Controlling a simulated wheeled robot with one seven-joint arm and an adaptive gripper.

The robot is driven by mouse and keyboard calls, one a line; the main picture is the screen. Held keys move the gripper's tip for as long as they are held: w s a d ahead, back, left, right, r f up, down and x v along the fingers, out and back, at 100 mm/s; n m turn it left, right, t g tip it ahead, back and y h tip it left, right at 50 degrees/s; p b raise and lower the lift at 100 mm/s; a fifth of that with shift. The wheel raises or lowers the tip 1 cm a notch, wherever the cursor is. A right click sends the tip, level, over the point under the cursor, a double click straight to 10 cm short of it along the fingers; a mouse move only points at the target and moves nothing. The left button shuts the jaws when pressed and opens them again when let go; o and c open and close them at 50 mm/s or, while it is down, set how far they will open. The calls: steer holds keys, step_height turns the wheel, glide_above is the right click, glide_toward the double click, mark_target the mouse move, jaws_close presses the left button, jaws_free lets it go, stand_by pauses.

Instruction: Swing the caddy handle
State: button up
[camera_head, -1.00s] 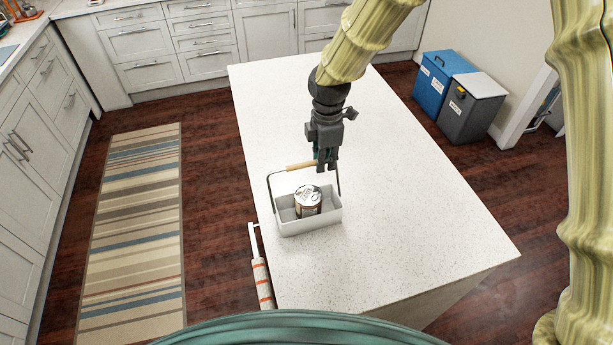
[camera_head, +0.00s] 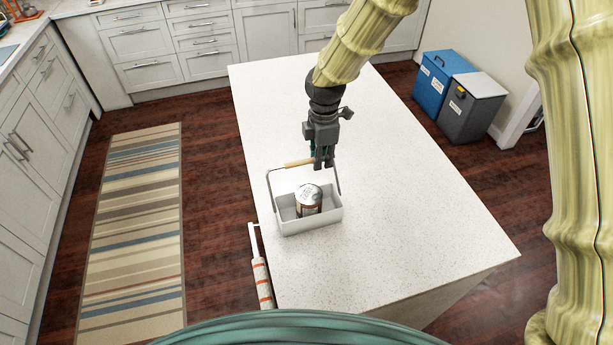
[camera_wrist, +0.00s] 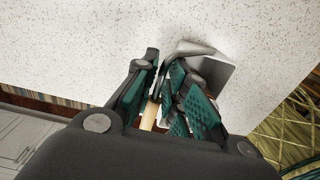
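The white caddy (camera_head: 317,226) stands upright on the pale countertop, with a can (camera_head: 308,201) inside that looks slightly tilted. Its handle (camera_head: 298,163) is a thin metal bail with a wooden grip, raised over the caddy's far side. My gripper (camera_head: 323,163) is at the right end of the wooden grip. In the wrist view, my gripper (camera_wrist: 161,75) has its green-padded fingers on either side of the handle, and the wooden grip (camera_wrist: 150,115) shows between them. Whether both pads press on it is unclear. The caddy is mostly hidden behind the fingers there.
The island countertop (camera_head: 400,220) is clear to the right of the caddy and beyond it. A roll on a holder (camera_head: 262,280) hangs at the island's left edge. Blue (camera_head: 436,77) and grey (camera_head: 470,105) bins stand on the floor at right.

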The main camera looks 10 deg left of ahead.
steer(key=shift+w+f, duration=0.15)
stand_by(0.3)
steer(key=shift+w+a+f, duration=0.2)
steer(key=shift+w+f, duration=0.35)
steer(key=shift+f, duration=0.05)
steer(key=shift+w, duration=0.1)
steer(key=o, duration=0.4)
steer(key=shift+r+p, duration=2.35)
steer(key=shift+r, duration=1.1)
